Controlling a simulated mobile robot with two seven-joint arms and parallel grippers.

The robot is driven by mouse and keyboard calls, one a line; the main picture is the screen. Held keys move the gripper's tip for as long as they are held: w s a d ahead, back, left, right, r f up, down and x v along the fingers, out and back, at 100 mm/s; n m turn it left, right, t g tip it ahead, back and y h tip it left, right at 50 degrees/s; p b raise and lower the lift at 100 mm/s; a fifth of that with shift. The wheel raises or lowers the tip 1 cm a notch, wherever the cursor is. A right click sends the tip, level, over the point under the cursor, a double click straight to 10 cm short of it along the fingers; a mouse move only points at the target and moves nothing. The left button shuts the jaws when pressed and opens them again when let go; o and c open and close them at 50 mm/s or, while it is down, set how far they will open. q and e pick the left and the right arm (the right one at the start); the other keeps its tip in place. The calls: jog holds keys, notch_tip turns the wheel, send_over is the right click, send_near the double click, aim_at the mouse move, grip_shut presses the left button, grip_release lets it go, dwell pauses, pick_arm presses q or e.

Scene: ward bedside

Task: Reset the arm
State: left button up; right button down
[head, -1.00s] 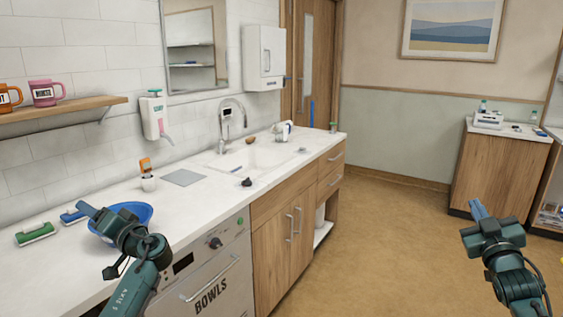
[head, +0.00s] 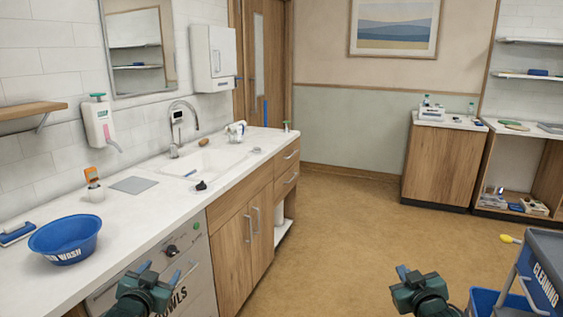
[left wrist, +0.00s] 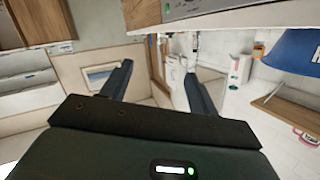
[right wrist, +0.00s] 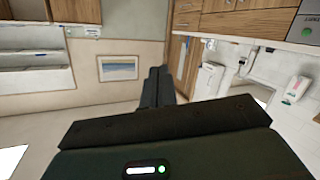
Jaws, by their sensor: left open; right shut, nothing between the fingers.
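My left gripper (head: 158,275) is low in the head view, in front of the cabinet fronts below the counter. In the left wrist view its two fingers (left wrist: 158,88) stand wide apart with nothing between them. My right gripper (head: 402,275) is low and right of centre in the head view, over the open floor. In the right wrist view its fingers (right wrist: 158,85) are together and hold nothing. Both grippers are apart from every object.
A cleaning trolley (head: 535,275) stands at lower right, near my right gripper. The brown floor (head: 350,220) between is clear.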

pick_arm(q)
jog(key=s+d+f+g+h, duration=0.1)
jog(key=s+d+f, duration=0.4)
jog(key=s, duration=0.6)
jog(key=s+d+f+g+h, duration=0.1)
jog(key=s+d+f, duration=0.4)
jog(key=s, duration=0.5)
jog(key=s+d+f+g+h, duration=0.1)
jog(key=s+d+f+g, duration=0.2)
jog(key=s, duration=0.8)
notch_tip(320, 180, down, 2)
jog(key=shift+s+d+f+n+h, duration=0.1)
jog(key=shift+s+d+n+h, duration=0.25)
jog(key=shift+d, duration=0.8)
pick_arm(e)
jog(key=s+a+f+g+y, duration=0.1)
jog(key=s+a+f, duration=0.4)
jog(key=s, duration=0.6)
jog(key=s+a+f+g+y, duration=0.1)
jog(key=s+a+f, duration=0.4)
jog(key=s, duration=0.5)
jog(key=s+a+f+g+y, duration=0.1)
jog(key=s+a+f+g, duration=0.2)
jog(key=s, duration=0.8)
notch_tip(320, 180, down, 2)
jog(key=shift+s+a+f+m+y, duration=0.1)
jog(key=shift+s+a+m+y, duration=0.25)
jog(key=shift+a, duration=0.8)
